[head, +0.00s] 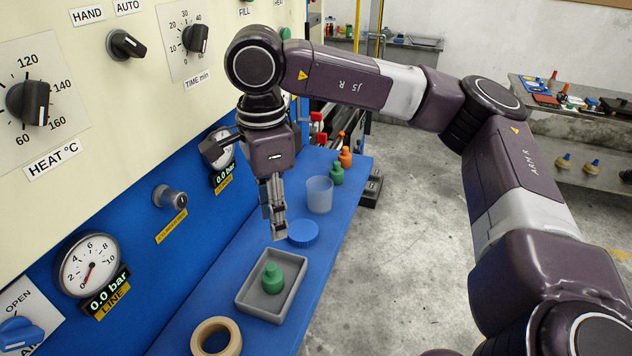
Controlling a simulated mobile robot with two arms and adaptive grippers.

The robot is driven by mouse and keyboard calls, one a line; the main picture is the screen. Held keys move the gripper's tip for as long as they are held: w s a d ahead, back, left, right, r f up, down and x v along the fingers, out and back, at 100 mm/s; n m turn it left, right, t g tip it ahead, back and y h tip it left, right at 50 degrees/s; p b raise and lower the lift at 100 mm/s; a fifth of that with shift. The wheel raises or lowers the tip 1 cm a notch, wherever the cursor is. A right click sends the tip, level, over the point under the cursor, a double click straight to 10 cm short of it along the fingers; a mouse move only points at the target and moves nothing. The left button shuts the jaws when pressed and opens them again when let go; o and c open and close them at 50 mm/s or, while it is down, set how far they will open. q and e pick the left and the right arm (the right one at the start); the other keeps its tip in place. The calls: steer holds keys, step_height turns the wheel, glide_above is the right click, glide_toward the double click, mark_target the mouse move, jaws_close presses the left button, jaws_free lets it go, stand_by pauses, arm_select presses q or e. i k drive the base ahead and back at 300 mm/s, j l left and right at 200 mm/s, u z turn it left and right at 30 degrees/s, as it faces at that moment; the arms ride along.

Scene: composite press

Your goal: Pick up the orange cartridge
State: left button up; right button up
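The orange cartridge (345,157) stands upright on the blue shelf, toward its far end. A green cartridge (336,173) stands just in front of it. My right gripper (277,228) points down above the shelf, well on the near side of the orange cartridge and apart from it. Its fingers are seen nearly edge-on and overlap, so their opening is unclear. No object shows between them. My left gripper is not in view.
On the blue shelf (243,262) are a translucent cup (319,195), a blue lid (302,233) close to my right fingertips, a grey tray (245,300) holding another green cartridge (272,279), and a tape roll (232,342). The panel with knobs and gauges rises at the left.

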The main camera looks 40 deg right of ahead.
mark_target(345, 157)
steer(key=z, duration=1.35)
